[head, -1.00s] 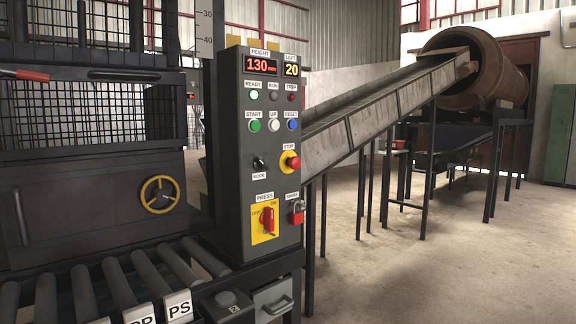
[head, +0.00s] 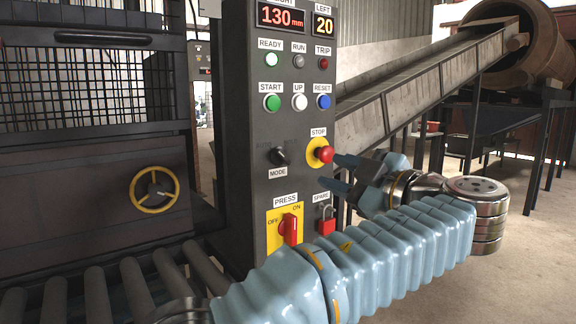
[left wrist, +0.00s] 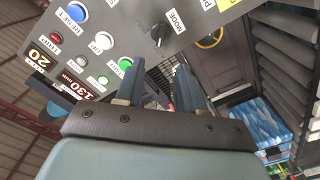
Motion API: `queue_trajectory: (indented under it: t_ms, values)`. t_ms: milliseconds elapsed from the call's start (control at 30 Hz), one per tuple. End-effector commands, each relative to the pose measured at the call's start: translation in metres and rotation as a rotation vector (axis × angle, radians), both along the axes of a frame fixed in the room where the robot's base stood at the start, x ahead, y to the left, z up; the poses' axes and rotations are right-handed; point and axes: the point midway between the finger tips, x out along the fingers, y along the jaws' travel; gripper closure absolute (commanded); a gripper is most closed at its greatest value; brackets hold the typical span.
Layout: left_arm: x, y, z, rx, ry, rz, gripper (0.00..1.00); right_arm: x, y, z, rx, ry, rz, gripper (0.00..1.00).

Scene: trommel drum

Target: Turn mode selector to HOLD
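The mode selector (head: 278,156) is a small black knob above the MODE label on the dark control panel (head: 240,120). It also shows at the top of the left wrist view (left wrist: 158,33). My left gripper (head: 339,172) is open and empty, to the right of the knob beside the red STOP button (head: 324,154), and apart from the knob. Its two fingers show in the left wrist view (left wrist: 162,70) with a gap between them. My right gripper is not in view.
The PRESS switch (head: 288,228) and a red padlock (head: 327,222) sit below the knob. START (head: 272,102), UP (head: 299,102) and RESET (head: 323,101) buttons are above. Rollers (head: 95,290) lie at lower left, and a conveyor (head: 420,95) rises behind to the right.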

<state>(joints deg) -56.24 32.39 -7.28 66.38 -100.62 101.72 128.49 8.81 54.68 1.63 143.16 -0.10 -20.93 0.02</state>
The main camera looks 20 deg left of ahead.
Motion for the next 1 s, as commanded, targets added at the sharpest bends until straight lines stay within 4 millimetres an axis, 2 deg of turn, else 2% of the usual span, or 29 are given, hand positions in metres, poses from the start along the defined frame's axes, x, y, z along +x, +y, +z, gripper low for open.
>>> queue_trajectory:
  t_ms: [500, 700, 1000]
  values:
    - [0.067, 0.085, 0.001, 0.002, 0.007, 0.003, 0.62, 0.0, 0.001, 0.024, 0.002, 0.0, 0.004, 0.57]
    - [0.079, 0.101, -0.001, 0.003, 0.008, -0.001, 0.62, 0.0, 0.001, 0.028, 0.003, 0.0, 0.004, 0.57]
    - [0.081, 0.103, -0.002, 0.003, 0.008, -0.001, 0.62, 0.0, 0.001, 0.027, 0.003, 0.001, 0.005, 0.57]
